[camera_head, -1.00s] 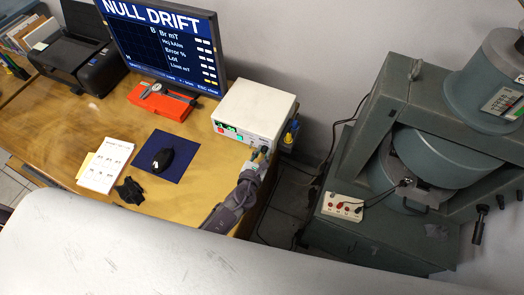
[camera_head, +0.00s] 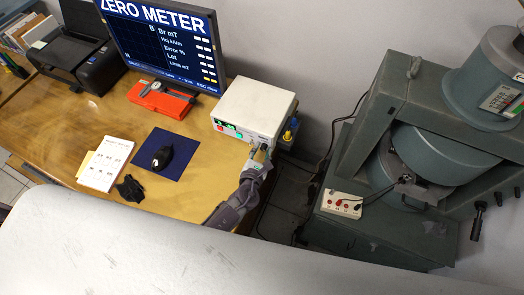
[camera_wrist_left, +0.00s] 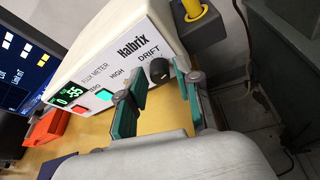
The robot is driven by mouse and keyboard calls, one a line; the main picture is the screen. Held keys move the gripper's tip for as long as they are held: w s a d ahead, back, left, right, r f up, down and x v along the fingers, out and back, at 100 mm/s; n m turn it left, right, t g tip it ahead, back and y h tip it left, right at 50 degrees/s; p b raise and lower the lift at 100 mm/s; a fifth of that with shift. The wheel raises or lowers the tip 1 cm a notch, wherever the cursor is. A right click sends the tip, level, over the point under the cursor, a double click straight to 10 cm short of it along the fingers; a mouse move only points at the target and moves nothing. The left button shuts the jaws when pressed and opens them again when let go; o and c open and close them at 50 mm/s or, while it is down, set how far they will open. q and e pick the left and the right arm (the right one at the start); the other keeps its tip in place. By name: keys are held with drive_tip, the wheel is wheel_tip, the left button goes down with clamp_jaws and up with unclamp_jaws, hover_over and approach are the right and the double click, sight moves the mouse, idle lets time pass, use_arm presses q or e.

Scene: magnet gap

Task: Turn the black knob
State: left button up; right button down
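The black knob (camera_wrist_left: 158,70) sits under the word DRIFT on the front of the white flux meter (camera_wrist_left: 117,52). The meter also shows in the head view (camera_head: 253,105), at the right end of the wooden desk. My left gripper (camera_wrist_left: 160,77) is open in front of the meter. Its teal-padded fingertips stand on either side of the knob, with a gap visible; I cannot tell how far off the panel they are. In the head view my left gripper (camera_head: 260,156) covers the knob. My right gripper is in neither view.
A yellow-topped post (camera_wrist_left: 193,10) is close right of the knob. A large green magnet (camera_head: 430,155) stands right.

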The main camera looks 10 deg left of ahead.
use_arm(q)
drive_tip(key=shift+o, duration=0.4)
drive_tip(key=shift+s, duration=0.3)
drive_tip(key=v, duration=1.1)
drive_tip(key=shift+s+r, duration=0.2)
